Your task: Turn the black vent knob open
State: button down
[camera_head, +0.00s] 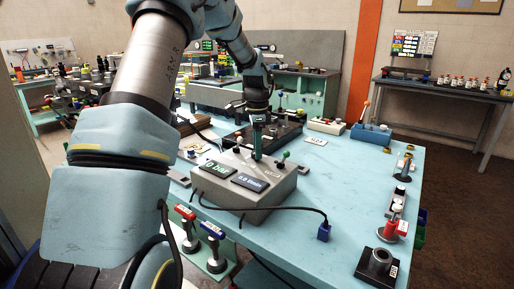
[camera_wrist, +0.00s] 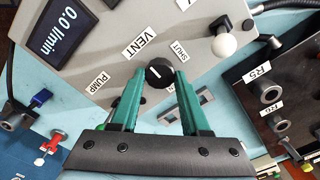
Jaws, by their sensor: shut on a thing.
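The black vent knob (camera_wrist: 159,74) sits on the sloping grey panel box (camera_wrist: 185,25) beside the VENT label (camera_wrist: 145,46). A pale line marks its face. A SHUT label (camera_wrist: 180,50) is above right of it; another label below right is mostly hidden by a finger. My gripper (camera_wrist: 160,76) has its two green fingers shut on the knob, one on each side. In the head view my gripper (camera_head: 257,155) points down onto the grey box (camera_head: 240,205), and the knob cannot be made out there.
A display reading 0.0 l/min (camera_wrist: 60,25) and a PUMP label (camera_wrist: 97,82) are on the panel. A white ball-ended lever (camera_wrist: 224,45) stands close right of the knob. A dark block with R5 and R6 ports (camera_wrist: 285,95) lies further right.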

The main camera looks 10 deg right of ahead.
dwell(0.4)
jog(key=shift+c, duration=1.9)
grip_release()
notch_tip(320, 180, up, 11)
jog(key=b, duration=0.2)
jog(key=shift+b, duration=0.35)
jog(key=shift+f, duration=0.15)
